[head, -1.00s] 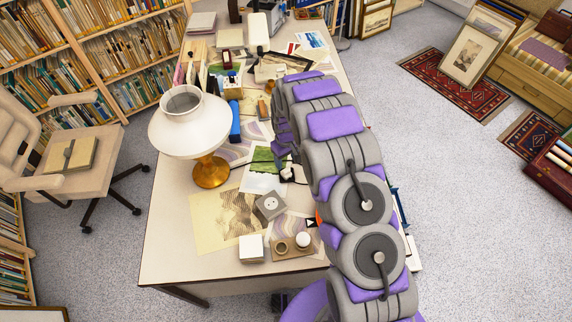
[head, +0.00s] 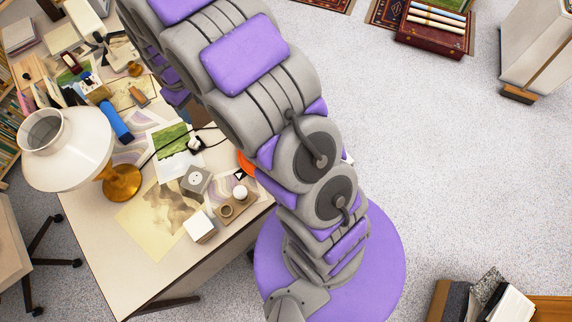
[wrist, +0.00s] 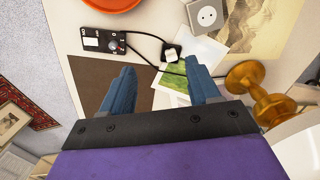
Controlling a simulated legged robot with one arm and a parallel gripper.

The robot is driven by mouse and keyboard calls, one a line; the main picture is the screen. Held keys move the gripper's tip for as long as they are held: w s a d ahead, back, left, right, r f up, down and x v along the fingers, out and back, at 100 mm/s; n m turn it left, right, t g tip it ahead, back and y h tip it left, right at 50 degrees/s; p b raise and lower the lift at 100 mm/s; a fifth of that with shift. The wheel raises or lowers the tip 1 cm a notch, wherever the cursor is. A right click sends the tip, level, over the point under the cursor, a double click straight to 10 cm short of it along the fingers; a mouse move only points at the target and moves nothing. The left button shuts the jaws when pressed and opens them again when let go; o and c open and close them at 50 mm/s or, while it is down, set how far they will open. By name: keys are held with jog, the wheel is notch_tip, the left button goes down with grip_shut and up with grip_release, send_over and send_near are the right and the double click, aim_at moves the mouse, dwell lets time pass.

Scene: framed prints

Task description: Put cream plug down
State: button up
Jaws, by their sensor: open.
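The cream plug (wrist: 171,53), with a dark body and a pale top, lies on the desk at the edge of a green landscape print (wrist: 175,77), its black cord running beside it. It also shows in the head view (head: 195,144). My gripper (wrist: 163,84) is open, its two blue fingers apart with nothing held between them. In the wrist view the plug is beyond the fingertips, apart from both. The fingers are hidden behind my arm in the head view. A grey socket block (head: 196,180) sits nearby on the desk.
A brass-footed lamp (head: 122,182) stands left of the prints. A white cube (head: 200,226) and a small tray (head: 226,211) sit near the desk's front edge. A black control box (wrist: 105,40) and an orange dish (wrist: 112,3) are near the plug.

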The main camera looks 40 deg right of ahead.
jog(key=s+d+r+m, duration=0.1)
jog(key=s+r, duration=0.4)
jog(key=s, duration=0.6)
jog(key=s+d+r+m+g, duration=0.1)
jog(key=s+r, duration=0.4)
jog(key=s, duration=0.7)
jog(key=s+d+r+m, duration=0.2)
jog(key=s+d+r, duration=0.3)
jog(key=s, duration=0.7)
jog(key=shift+s+m, duration=0.15)
jog(key=shift+m, duration=0.25)
